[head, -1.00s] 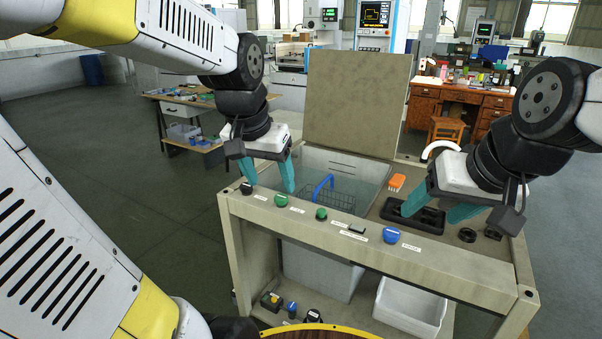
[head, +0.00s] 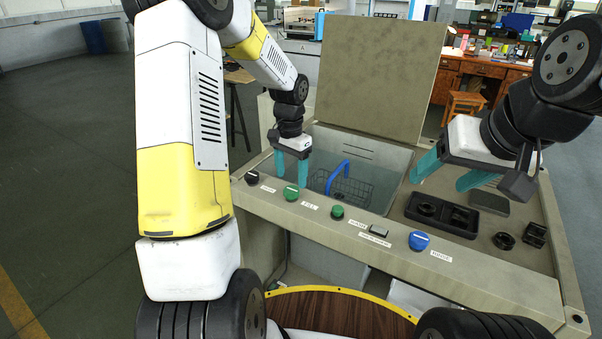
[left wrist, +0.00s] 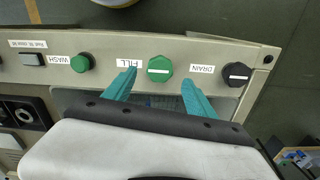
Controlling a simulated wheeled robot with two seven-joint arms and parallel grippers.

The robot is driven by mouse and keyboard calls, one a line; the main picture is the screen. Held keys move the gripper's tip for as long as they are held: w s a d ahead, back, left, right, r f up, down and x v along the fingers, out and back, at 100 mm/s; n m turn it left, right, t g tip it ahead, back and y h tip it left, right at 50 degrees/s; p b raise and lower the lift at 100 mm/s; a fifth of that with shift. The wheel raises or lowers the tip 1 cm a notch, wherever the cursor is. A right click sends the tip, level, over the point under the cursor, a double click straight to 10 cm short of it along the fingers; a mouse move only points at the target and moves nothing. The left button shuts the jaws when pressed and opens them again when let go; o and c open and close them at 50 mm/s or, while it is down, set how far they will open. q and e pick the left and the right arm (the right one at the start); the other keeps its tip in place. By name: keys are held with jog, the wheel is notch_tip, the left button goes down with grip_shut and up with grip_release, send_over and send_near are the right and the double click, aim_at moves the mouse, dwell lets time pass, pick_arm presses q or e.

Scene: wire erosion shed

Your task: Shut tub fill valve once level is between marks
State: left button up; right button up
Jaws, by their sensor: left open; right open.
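The green fill valve knob (head: 291,193), labelled FILL, sits on the front rail of the bench; it also shows in the left wrist view (left wrist: 159,68). My left gripper (head: 291,180) is open and empty; its teal fingertips lie to either side of the knob in the left wrist view (left wrist: 159,78), and I cannot tell whether they touch it. The open tub (head: 390,152) behind the rail has two dark level marks (head: 358,148) on its back wall and a blue-handled wire basket (head: 345,185). The exact waterline is unclear. My right gripper (head: 438,182) is open and empty above the bench's right side.
A black tray (head: 440,215) lies right of the tub. The raised lid (head: 380,75) stands behind.

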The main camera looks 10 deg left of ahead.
aim_at(291, 189)
pick_arm(q)
jog(key=shift+f, duration=2.3)
jog(key=c, duration=1.4)
jog(key=shift+n, duration=2.9)
jog(key=o, duration=1.4)
